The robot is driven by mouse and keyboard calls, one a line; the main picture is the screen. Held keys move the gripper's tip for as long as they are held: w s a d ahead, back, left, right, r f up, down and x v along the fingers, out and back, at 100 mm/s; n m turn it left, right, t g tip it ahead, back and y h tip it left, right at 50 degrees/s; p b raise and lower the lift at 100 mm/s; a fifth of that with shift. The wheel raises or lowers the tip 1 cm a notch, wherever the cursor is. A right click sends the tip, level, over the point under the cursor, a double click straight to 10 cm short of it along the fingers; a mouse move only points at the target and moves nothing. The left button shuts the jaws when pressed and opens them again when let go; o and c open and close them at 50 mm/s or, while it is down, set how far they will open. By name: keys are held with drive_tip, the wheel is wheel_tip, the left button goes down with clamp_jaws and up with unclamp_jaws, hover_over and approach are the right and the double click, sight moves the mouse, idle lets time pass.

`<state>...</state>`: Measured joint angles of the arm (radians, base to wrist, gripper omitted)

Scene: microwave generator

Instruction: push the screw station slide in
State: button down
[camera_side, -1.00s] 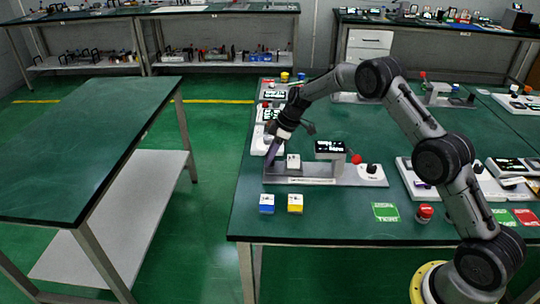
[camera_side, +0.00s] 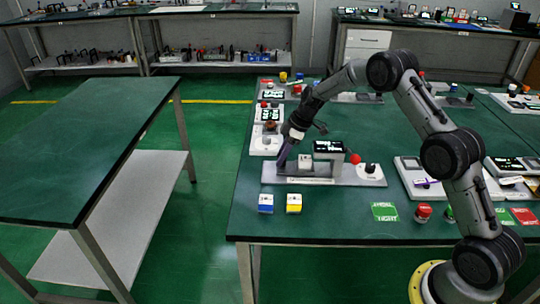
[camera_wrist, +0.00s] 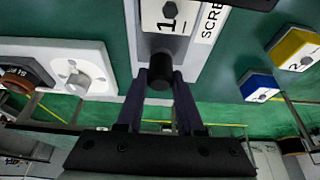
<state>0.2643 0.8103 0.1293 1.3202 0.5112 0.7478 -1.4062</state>
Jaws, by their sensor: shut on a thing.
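The screw station is a long grey-white base (camera_side: 340,180) near the table's left front, with a black display block (camera_side: 328,148) on a grey upright. Its slide carries a white block (camera_side: 305,160), marked 1 in the wrist view (camera_wrist: 172,28), close to the left side of the upright. My gripper (camera_side: 281,164) is at the left end of the station, pointing down and tilted. In the wrist view my gripper (camera_wrist: 160,78) has its two fingers closed around a dark round knob (camera_wrist: 160,72) at the slide's end. The slide's far end lies out of the wrist view.
A blue-and-white block (camera_side: 265,203) and a yellow-and-white block (camera_side: 294,203) stand in front of the station. A red ball-topped lever (camera_side: 355,158) and a black knob (camera_side: 370,169) are at its right. Other stations stand behind and to the right.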

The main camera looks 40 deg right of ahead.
sight(291, 167)
drive_tip(key=s+d, duration=0.3)
drive_tip(key=d, duration=0.1)
drive_tip(key=shift+s, duration=0.4)
drive_tip(key=c, duration=0.5)
unclamp_jaws()
drive_tip(key=shift+c, duration=0.2)
drive_tip(key=shift+a, duration=0.1)
drive_tip(key=v, duration=1.3)
drive_tip(key=shift+s+r, duration=0.1)
drive_tip(key=shift+r, duration=0.3)
